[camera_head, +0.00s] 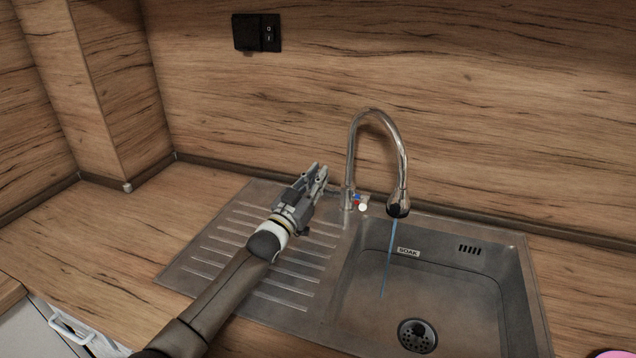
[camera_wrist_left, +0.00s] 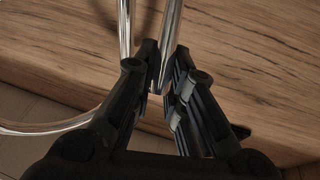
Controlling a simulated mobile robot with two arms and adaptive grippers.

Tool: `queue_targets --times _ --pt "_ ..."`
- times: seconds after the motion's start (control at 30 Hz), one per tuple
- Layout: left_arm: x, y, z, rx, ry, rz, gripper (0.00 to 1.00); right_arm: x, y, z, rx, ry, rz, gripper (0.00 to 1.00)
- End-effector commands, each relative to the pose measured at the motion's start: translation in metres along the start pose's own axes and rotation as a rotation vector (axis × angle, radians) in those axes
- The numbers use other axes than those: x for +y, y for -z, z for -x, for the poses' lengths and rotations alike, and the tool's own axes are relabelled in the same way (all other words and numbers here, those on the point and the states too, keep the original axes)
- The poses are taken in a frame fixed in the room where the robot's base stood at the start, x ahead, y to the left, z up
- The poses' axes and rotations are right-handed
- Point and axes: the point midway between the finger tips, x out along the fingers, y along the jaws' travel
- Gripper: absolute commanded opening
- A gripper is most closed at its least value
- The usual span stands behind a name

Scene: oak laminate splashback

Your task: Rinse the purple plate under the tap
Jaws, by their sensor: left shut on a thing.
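The chrome tap (camera_head: 401,165) stands behind the sink with its spout over the basin. A thin blue stream of water (camera_head: 389,262) runs from it into the basin. My left gripper (camera_head: 319,172) is at the left of the tap's base, above the drainboard. It is shut on a chrome part of the tap (camera_wrist_left: 168,45), which shows between the fingertips in the left wrist view; exactly which part is unclear. A pinkish-purple rim, likely the purple plate (camera_head: 612,354), shows at the bottom right edge, mostly out of frame. My right gripper is not in view.
The ribbed drainboard (camera_head: 215,252) is clear beside my left arm. The wooden counter at the left (camera_head: 110,240) is bare. A black switch (camera_head: 257,33) is on the wall.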

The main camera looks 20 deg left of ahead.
Motion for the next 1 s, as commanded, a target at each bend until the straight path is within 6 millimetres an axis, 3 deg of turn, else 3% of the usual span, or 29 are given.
queue_targets --times 0.27,0.3,0.47,0.8,1.0 --pt "0.0 0.001 0.0 0.003 0.0 -0.001 0.0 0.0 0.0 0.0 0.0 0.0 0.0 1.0" --pt "0.0 0.001 0.0 0.003 0.0 -0.001 0.14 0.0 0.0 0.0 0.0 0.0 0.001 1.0" --pt "0.0 0.001 0.0 0.002 0.0 -0.001 0.35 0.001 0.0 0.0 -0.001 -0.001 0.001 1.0" --pt "0.0 0.003 -0.001 0.002 0.0 -0.001 0.35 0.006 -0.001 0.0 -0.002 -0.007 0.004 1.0" --pt "-0.001 0.029 -0.007 0.006 -0.001 -0.002 0.35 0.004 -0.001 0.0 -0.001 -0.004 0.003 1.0"
